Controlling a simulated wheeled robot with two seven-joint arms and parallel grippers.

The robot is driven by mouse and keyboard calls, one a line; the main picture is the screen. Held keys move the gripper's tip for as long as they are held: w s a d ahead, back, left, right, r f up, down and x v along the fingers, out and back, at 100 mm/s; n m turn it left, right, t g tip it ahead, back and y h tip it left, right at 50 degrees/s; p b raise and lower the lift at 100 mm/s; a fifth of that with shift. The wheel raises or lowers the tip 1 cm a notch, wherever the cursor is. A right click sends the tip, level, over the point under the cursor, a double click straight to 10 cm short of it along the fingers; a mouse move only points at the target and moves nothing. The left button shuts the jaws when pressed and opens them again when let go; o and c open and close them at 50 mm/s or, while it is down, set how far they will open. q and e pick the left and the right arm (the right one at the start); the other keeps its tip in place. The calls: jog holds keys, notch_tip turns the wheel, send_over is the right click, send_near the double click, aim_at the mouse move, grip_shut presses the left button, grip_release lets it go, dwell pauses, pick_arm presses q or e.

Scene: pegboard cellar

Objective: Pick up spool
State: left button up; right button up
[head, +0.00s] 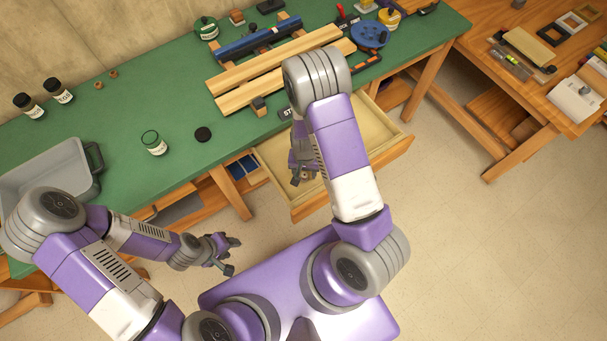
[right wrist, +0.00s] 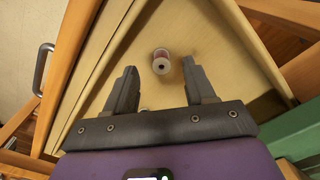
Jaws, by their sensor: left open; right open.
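The spool (right wrist: 161,63) is small, with a pale end that has a dark centre hole and a reddish wound body. It lies on the bottom of an open drawer (head: 375,133) in the green-topped workbench. My right gripper (right wrist: 160,82) is open over the drawer, with the spool just beyond and between its fingertips, not touching them as far as I can tell. In the head view the right gripper (head: 302,178) hangs at the drawer, and the spool cannot be made out there. My left gripper (head: 228,255) is open and empty, in front of the bench.
Drawer walls and the front panel (head: 352,178) surround the spool. The green bench top (head: 180,95) holds wooden boards (head: 275,75), jars, a black lid (head: 203,134) and a grey bin (head: 45,175). A second wooden table (head: 480,60) stands at the right.

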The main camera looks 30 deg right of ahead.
aim_at(305, 175)
jog(key=f, duration=0.3)
jog(key=f+b, duration=0.1)
jog(key=shift+w+d+f, duration=0.2)
jog(key=shift+w+f, duration=0.05)
jog(key=shift+f, duration=0.1)
grip_shut()
